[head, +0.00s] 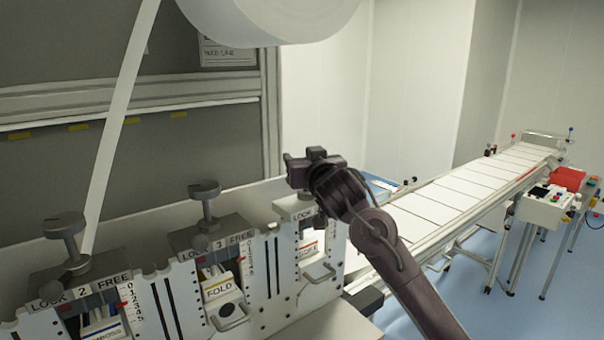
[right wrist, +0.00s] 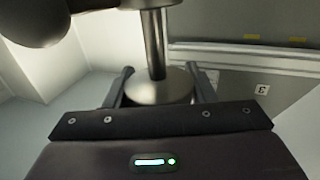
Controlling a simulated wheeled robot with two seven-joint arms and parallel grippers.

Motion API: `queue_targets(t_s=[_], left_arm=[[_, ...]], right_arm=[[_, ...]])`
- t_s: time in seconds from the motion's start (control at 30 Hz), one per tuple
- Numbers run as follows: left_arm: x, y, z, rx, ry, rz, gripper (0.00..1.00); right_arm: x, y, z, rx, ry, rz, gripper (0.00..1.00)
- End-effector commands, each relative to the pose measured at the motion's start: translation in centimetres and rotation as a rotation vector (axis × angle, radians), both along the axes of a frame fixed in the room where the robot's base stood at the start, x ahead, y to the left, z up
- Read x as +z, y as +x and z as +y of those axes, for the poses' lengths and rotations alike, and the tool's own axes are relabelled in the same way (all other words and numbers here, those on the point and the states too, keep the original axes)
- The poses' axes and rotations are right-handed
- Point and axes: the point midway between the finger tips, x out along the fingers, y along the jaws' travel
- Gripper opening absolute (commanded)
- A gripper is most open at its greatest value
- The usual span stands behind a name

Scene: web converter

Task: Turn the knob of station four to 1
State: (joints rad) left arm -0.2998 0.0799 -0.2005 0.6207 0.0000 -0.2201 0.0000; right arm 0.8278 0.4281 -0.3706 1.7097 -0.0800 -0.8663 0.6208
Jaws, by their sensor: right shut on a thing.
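Station four (head: 303,214) is the rightmost unit of the row in the head view. The right wrist view shows station four's knob (right wrist: 162,86), a round grey metal disc on a post (right wrist: 155,45). The disc sits between the two fingers of my right gripper (right wrist: 162,88), which is shut on it. The setting at station four cannot be read, as my gripper and arm cover part of it. My left gripper is in neither view.
Stations two (head: 72,270) and three (head: 210,235) stand left, each with a tall grey knob. A white web strip (head: 118,125) runs down from a big roll (head: 270,15). A conveyor (head: 470,190) and control box (head: 548,200) are at right.

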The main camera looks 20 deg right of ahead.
Motion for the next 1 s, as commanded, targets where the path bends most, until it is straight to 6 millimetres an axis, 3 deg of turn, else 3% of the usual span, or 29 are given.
queue_targets(t_s=[0.03,0.1,0.4,1.0], left_arm=[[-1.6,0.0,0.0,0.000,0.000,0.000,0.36],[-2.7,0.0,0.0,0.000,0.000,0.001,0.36],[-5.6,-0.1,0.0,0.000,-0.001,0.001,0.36],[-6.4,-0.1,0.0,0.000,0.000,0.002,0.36]], right_arm=[[-0.7,0.0,0.2,-0.034,-0.002,-0.003,0.27],[-0.7,0.0,0.1,-0.088,-0.004,-0.003,0.27],[-0.4,0.0,-0.3,-0.254,-0.007,-0.001,0.27],[0.0,0.0,-0.6,-0.320,-0.004,0.001,0.27]])
